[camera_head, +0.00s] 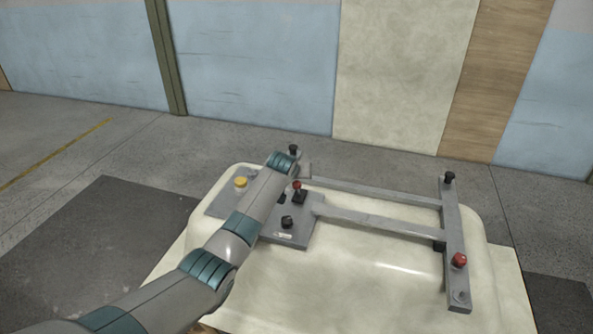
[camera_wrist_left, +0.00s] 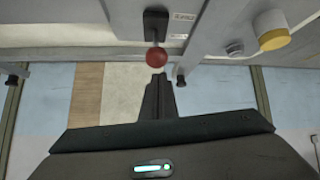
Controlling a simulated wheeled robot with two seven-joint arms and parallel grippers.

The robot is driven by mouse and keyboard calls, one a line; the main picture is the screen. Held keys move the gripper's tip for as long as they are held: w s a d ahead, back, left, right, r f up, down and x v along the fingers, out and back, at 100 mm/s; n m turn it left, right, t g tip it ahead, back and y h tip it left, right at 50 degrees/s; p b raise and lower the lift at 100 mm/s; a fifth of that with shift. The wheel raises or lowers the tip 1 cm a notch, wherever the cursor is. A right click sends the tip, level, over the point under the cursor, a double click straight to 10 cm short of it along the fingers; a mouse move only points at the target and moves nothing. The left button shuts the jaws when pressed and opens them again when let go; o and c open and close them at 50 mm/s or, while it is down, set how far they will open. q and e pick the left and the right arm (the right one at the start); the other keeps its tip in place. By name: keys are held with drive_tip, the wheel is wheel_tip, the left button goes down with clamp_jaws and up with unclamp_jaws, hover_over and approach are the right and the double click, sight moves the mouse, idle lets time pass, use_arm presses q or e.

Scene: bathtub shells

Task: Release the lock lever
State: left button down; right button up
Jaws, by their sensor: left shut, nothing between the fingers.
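A lever with a red ball knob (camera_head: 297,185) stands on the grey control panel (camera_head: 290,240) of the white tub shell. In the left wrist view the red knob (camera_wrist_left: 156,57) sits on a dark stem coming from a black slot plate (camera_wrist_left: 155,24). My left gripper (camera_wrist_left: 159,77) is shut and empty, its fingertips just short of the knob in that picture. Whether they touch it I cannot tell. In the head view my left arm reaches across the panel's left part and hides the gripper. A second red knob (camera_head: 459,260) is on the frame's right bar. My right gripper is in neither view.
The white tub shell (camera_head: 375,285) carries a grey bar frame (camera_head: 380,222) reaching right. A yellow button (camera_head: 240,183) is left of my arm, and a black knob (camera_head: 287,222) is on the panel. Open floor (camera_head: 90,230) lies at left, with a wall behind.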

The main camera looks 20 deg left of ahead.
use_arm(q)
drive_tip(key=shift+s+f+t, duration=0.35)
drive_tip(key=shift+s+t, duration=0.05)
drive_tip(key=shift+t, duration=0.1)
drive_tip(key=shift+s+t, duration=0.35)
drive_tip(key=shift+t, duration=0.05)
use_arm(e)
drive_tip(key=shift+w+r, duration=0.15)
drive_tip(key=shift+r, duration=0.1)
use_arm(q)
drive_tip(key=shift+s+f, duration=0.1)
drive_tip(key=shift+f, duration=0.1)
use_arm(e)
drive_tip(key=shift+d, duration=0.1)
use_arm(q)
drive_tip(key=shift+w+a+r+p, duration=0.1)
drive_tip(key=shift+w+r+p, duration=0.15)
drive_tip(key=shift+r+p, duration=0.15)
drive_tip(key=s+r+b, duration=0.1)
drive_tip(key=s+r, duration=0.4)
drive_tip(key=r, duration=0.2)
drive_tip(key=shift+s+r, duration=0.15)
drive_tip(key=shift+r, duration=0.2)
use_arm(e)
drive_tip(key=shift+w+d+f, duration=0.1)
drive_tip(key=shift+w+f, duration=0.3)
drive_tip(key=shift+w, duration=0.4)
